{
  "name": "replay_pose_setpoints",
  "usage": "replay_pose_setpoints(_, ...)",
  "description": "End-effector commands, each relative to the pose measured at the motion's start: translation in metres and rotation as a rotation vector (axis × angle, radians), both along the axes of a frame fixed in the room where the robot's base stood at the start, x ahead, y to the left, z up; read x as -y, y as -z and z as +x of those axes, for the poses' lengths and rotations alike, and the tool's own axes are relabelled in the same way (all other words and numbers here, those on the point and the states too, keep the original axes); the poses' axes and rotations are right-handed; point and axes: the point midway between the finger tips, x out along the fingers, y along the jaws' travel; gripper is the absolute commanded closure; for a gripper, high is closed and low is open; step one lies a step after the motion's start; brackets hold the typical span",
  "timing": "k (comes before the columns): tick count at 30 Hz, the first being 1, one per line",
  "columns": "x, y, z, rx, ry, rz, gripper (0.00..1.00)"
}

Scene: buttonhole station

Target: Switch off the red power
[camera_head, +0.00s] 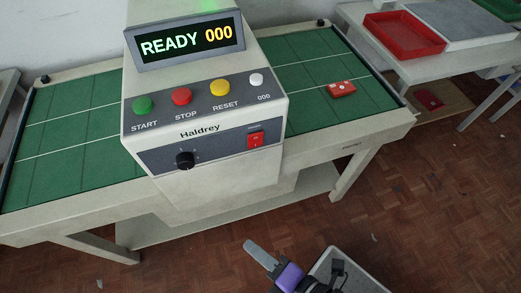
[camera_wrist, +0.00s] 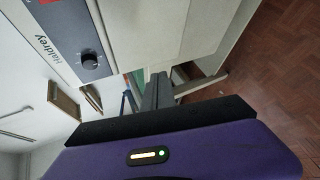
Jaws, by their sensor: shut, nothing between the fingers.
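The red power switch (camera_head: 255,139) is a red rocker at the right end of the dark lower panel on the front of the Haldrey machine (camera_head: 205,175). My gripper (camera_head: 250,245) is shut and empty, low in front of the machine and apart from the switch. In the wrist view its shut fingers (camera_wrist: 154,82) point toward the machine's lower body.
Green START (camera_head: 143,105), red STOP (camera_head: 181,97), yellow RESET (camera_head: 219,88) and a white button (camera_head: 256,80) sit above the panel. A red block (camera_head: 341,89) lies on the green table top. A red tray (camera_head: 405,35) stands on the right table. Open floor lies in front.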

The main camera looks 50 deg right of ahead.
Motion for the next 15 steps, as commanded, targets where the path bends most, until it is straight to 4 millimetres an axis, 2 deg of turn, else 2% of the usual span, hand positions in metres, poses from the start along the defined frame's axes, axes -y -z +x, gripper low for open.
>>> replay_pose_setpoints(3, 0.007, 0.0, 0.009, 0.032, -0.019, -0.246, 1.0)
replay_pose_setpoints(8, 0.021, -0.012, 0.017, 0.077, -0.016, -0.585, 1.0)
replay_pose_setpoints(15, 0.044, -0.053, 0.018, 0.122, 0.061, -1.094, 1.0)
